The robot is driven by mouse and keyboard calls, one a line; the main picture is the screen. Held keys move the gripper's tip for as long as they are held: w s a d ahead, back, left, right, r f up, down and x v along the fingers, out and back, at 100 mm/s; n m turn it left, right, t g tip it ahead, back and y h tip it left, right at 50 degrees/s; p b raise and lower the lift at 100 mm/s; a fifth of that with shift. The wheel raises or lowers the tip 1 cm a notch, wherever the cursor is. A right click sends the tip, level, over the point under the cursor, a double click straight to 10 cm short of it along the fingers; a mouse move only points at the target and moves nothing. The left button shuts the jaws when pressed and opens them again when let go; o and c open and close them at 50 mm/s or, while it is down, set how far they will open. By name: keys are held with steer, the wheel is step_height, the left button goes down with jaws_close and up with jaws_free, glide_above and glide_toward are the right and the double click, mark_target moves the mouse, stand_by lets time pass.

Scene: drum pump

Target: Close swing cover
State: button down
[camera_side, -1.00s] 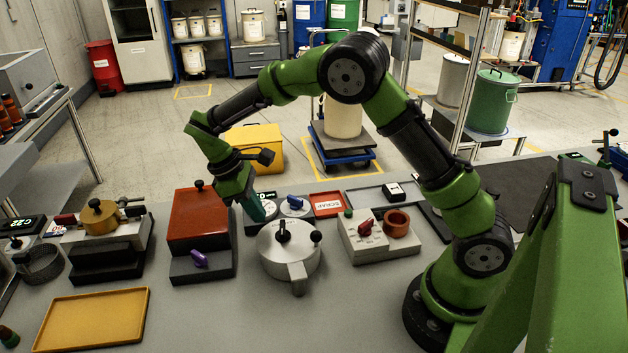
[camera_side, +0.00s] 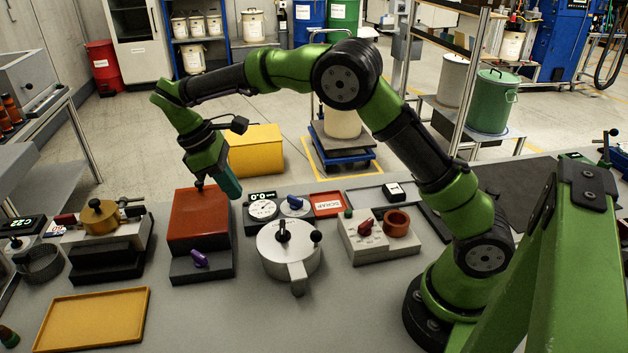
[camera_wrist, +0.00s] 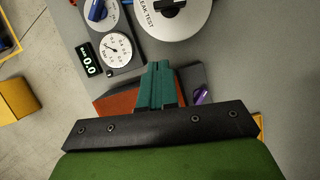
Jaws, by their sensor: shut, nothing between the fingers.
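A red panel (camera_side: 199,218) lies over a dark box left of the middle of the bench. It has a black knob (camera_side: 200,184) at its far edge and a purple handle (camera_side: 199,258) on the step in front. I cannot tell for sure that this panel is the swing cover. My gripper (camera_side: 232,190) is shut and empty, above the far right corner of the box. In the wrist view its teal fingers (camera_wrist: 158,75) are together, and hide part of the red panel (camera_wrist: 118,103). The purple handle shows right of them (camera_wrist: 201,94).
A round silver leak-test pot (camera_side: 289,248) with a black knob and lever stands right of the box. A gauge (camera_side: 263,209) and a blue-handled dial (camera_side: 295,205) stand behind it. A yellow tray (camera_side: 93,318) lies front left. Bare bench lies in front.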

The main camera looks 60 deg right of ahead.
glide_toward(288, 228)
steer(key=w+a+f, duration=0.3)
steer(key=f, duration=0.1)
steer(key=shift+s+d+r, duration=0.1)
steer(key=shift+s+d, duration=1.25)
steer(key=shift+s, duration=0.15)
steer(key=shift+s+d+m, duration=0.5)
steer(key=shift+s+d, duration=0.1)
steer(key=shift+d, duration=0.05)
